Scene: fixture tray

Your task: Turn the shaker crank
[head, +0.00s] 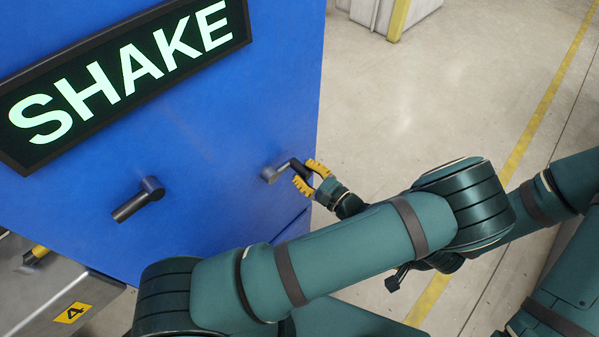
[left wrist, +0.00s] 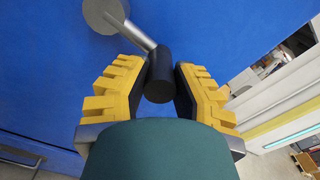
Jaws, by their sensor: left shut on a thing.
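The shaker crank (head: 269,174) sits on the blue machine face below the lit SHAKE sign (head: 125,75). It has a round grey hub, a grey arm and a black cylindrical grip. My left gripper (head: 309,177), with yellow ribbed finger pads, is shut on the black grip. In the left wrist view the hub (left wrist: 104,14) is at the upper left. The black grip (left wrist: 160,76) lies between the yellow pads, its end facing the camera. My right gripper is not in view.
A dark lever handle (head: 138,200) sticks out of the blue face (head: 215,125) left of the crank. Open floor (head: 450,100) lies to the right of the machine.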

